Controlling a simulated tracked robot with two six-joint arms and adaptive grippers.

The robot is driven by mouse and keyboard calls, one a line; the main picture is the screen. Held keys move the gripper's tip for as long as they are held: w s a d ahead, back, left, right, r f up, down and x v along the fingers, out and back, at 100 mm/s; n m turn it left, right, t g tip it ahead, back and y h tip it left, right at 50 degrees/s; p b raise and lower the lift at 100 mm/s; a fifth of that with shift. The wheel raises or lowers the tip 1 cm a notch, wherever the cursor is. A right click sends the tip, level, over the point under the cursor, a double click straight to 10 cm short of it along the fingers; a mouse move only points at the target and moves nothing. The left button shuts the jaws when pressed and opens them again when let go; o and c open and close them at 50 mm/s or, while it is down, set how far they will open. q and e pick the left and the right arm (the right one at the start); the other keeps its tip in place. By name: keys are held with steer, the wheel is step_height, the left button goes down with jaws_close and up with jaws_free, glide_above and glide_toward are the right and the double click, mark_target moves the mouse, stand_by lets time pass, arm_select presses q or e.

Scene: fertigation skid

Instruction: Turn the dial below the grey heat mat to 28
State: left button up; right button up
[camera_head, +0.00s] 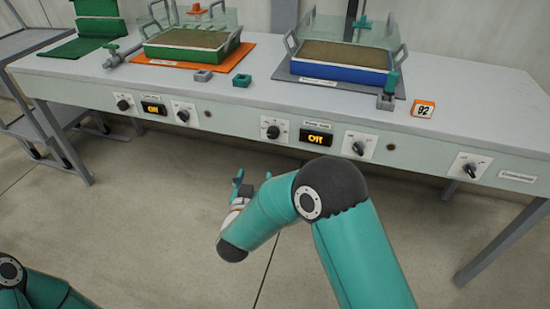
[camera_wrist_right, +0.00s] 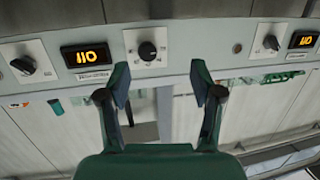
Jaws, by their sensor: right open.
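The grey heat mat (camera_head: 399,91) lies on the bench under a blue tray (camera_head: 340,72) of brown soil. On the bench front below it, a lit display (camera_head: 316,138) reads Off, with a black dial to its left (camera_head: 273,131) and another to its right (camera_head: 359,148). Their scale numbers are too small to read. My right gripper (camera_head: 252,180) is open and empty, low in front of the bench. The right wrist view is upside down; there the left-hand dial (camera_wrist_right: 147,50) appears just beyond the open fingertips (camera_wrist_right: 160,78), apart from them. My left gripper is out of view.
An orange mat (camera_head: 240,55) with a green tray has its own Off display (camera_head: 153,108) and two dials on the left. Floor before the bench is clear.

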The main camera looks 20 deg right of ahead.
steer(key=r+m+h+b, duration=0.1)
steer(key=r+h+b, duration=0.1)
steer(key=h, duration=0.1)
arm_select(q)
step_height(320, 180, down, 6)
steer(key=shift+b, duration=1.05)
arm_select(e)
glide_toward(272, 135)
steer(key=shift+m, duration=0.4)
steer(key=x, duration=0.9)
steer(key=shift+w+d, duration=0.25)
